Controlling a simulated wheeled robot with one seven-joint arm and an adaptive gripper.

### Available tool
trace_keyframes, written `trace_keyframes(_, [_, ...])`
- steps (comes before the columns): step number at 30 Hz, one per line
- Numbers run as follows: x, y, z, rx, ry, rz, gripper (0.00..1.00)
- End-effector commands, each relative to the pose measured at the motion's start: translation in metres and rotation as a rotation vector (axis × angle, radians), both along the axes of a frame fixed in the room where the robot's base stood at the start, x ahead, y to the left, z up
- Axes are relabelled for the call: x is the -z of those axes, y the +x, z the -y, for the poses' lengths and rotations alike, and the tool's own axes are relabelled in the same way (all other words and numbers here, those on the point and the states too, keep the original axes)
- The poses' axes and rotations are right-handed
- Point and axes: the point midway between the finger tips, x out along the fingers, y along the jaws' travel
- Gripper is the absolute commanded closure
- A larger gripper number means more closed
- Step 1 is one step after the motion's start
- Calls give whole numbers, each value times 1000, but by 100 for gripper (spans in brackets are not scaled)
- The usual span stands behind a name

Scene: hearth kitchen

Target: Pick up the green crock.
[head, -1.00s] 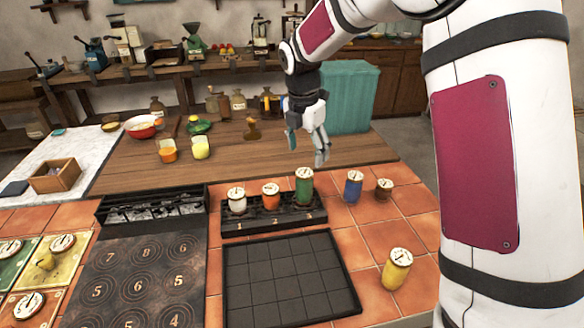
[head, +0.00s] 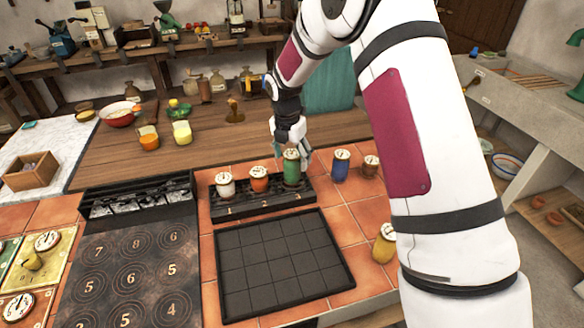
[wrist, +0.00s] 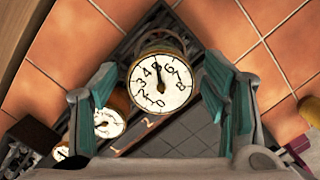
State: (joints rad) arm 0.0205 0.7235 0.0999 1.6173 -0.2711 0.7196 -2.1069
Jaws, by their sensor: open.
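The green crock (head: 291,168) stands upright at the right end of the black numbered rack (head: 232,210), with a round dial on its lid. My gripper (head: 292,150) is at the crock's top in the head view. In the wrist view, the crock's dial lid (wrist: 160,84) lies between my two open teal fingers, apart from both, and the lid hides most of its body. The white crock (head: 225,186) and the orange crock (head: 259,180) stand to its left in the same rack.
A blue crock (head: 341,165) and a brown crock (head: 370,167) stand on the tiles to the right. A yellow crock (head: 384,245) stands nearer, partly behind my arm. An empty black grid tray (head: 345,278) lies in front of the rack. The wooden counter (head: 200,165) behind has free room.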

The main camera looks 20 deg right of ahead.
Motion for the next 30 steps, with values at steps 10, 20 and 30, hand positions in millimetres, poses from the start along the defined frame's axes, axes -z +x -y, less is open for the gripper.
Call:
trace_keyframes(10, [38,4,5,0,0,0,32])
trace_keyframes(20, [39,4,5,0,0,0,57])
trace_keyframes(30, [38,5,5,0,0,1,98])
